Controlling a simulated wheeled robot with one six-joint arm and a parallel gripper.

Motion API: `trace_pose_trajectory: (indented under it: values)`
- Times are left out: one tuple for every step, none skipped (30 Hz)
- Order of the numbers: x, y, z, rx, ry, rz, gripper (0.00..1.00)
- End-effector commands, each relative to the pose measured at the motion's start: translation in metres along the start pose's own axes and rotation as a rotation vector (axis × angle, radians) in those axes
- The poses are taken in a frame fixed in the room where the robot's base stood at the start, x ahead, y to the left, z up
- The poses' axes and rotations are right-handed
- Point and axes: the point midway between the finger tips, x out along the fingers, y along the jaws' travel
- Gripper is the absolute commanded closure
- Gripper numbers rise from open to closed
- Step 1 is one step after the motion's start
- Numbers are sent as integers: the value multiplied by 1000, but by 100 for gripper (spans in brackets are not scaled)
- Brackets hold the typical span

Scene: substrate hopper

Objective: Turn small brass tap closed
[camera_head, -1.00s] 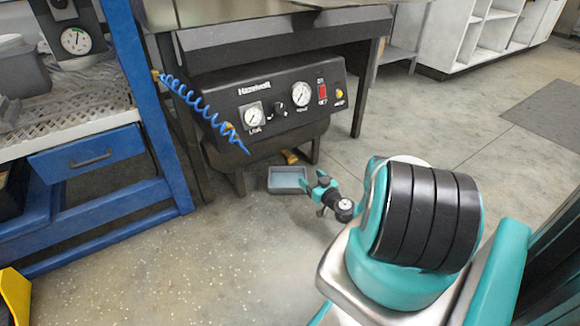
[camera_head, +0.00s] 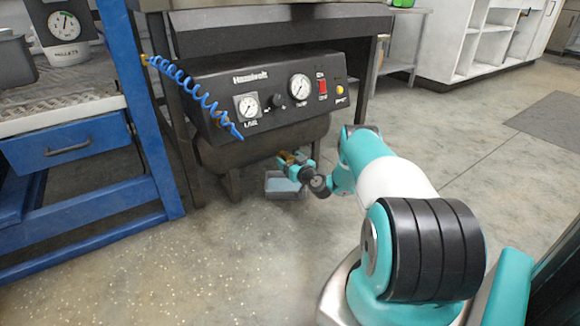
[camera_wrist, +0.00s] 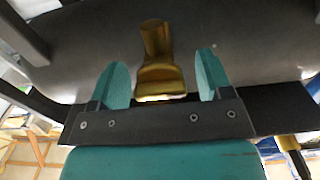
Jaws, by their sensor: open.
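The small brass tap (camera_wrist: 158,62) hangs from the underside of the dark tank (camera_head: 262,143). In the wrist view its flared end lies between the two teal fingers of my gripper (camera_wrist: 161,82), with a gap on each side. My gripper is open and appears not to touch the tap. In the head view my gripper (camera_head: 293,163) is under the tank, right at the brass tap (camera_head: 288,157), which it partly hides. Whether the tap is open or closed cannot be told.
A grey-blue tray (camera_head: 284,186) sits on the floor below the tap. The black control panel (camera_head: 275,97) with gauges is above the tank. A coiled blue hose (camera_head: 195,95) hangs at its left. A blue rack (camera_head: 147,125) stands left. The floor in front is clear.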

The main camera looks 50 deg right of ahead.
Motion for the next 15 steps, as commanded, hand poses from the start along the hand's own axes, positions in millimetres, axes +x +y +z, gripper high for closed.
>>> trace_pose_trajectory:
  values:
    - [1,0,0,0,1,0,28]
    - [1,0,0,1,0,0,28]
    - [1,0,0,1,0,0,28]
    - [1,0,0,1,0,0,28]
    - [1,0,-1,1,0,0,28]
    - [1,0,-1,1,0,0,28]
    - [1,0,-1,1,0,0,28]
    - [1,0,0,1,0,0,30]
    - [1,0,0,1,0,0,39]
    - [1,0,0,1,0,0,46]
    - [1,0,0,1,0,0,53]
    - [1,0,0,1,0,0,62]
    - [1,0,0,1,0,0,69]
    - [1,0,0,1,0,0,76]
    - [1,0,0,1,0,0,77]
